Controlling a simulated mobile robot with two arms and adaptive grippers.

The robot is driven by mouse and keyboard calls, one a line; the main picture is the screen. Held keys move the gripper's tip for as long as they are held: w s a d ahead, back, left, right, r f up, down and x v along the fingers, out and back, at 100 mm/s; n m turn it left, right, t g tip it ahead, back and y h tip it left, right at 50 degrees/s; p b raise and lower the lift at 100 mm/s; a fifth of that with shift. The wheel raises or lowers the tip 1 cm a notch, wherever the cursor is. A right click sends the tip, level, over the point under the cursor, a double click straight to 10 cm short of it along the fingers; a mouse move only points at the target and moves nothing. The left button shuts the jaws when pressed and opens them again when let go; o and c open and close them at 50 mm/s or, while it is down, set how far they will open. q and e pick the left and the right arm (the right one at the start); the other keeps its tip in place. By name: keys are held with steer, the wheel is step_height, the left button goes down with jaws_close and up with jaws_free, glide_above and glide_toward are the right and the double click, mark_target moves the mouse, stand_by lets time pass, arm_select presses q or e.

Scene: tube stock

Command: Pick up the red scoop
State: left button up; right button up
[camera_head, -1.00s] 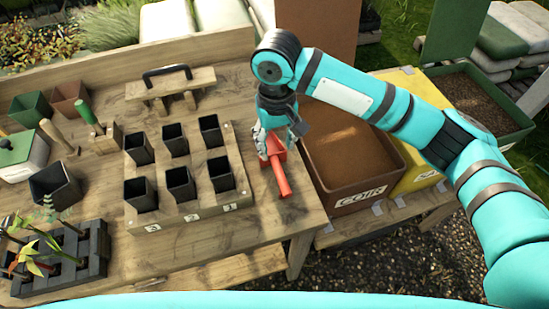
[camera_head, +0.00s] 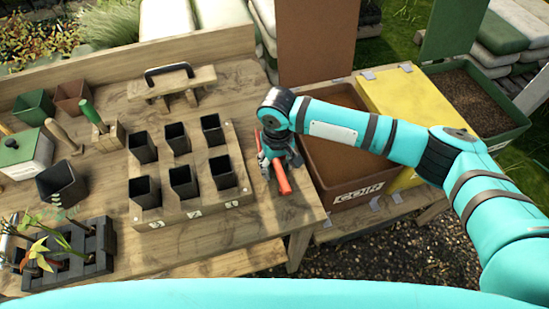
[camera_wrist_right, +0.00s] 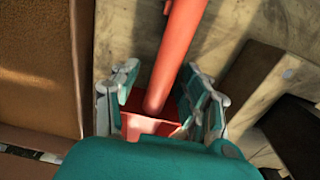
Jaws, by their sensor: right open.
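The red scoop (camera_head: 281,178) lies on the wooden bench, to the right of the pot rack, with its handle pointing toward the front of the bench. My right gripper (camera_head: 270,170) is low over it and hides part of it. In the right wrist view the scoop's red handle (camera_wrist_right: 180,50) runs up between the open fingers of the right gripper (camera_wrist_right: 165,100). The fingers stand on both sides of the scoop, with the red bowl partly hidden below. Whether they touch it I cannot tell. My left gripper does not show.
A wooden rack (camera_head: 235,197) with several black pots stands just left of the scoop. A brown bin marked COIR (camera_head: 362,187) stands to the right, beside a yellow container (camera_head: 405,95). Bench front right is clear.

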jaws_close()
stand_by(0.6)
